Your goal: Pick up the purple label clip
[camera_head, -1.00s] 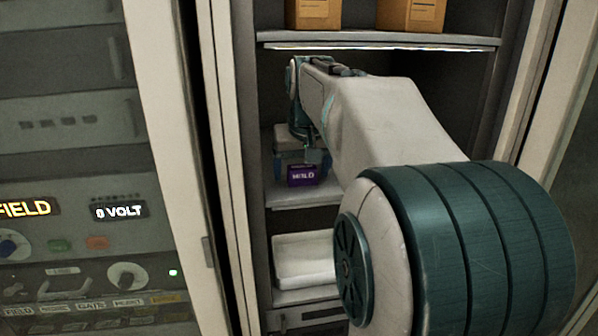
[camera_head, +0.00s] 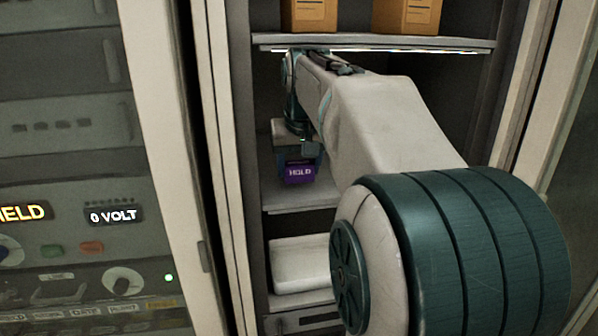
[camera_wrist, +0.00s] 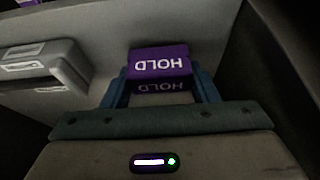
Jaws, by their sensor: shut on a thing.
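The purple label clip (camera_head: 300,174) carries the white word HOLD. It is between the fingers of my gripper (camera_head: 300,161), which is shut on it, over the middle shelf of the cabinet. In the wrist view the clip (camera_wrist: 158,62) sits at the tips of the two blue fingers of my gripper (camera_wrist: 160,84), with one finger on each side. The head view does not clearly show whether the clip touches the shelf.
A grey box (camera_wrist: 45,68) is beside the clip on the middle shelf (camera_head: 300,199). Cardboard boxes (camera_head: 310,14) stand on the upper shelf (camera_head: 375,42). A white tray (camera_head: 300,268) lies below. An equipment panel (camera_head: 80,150) is at the left.

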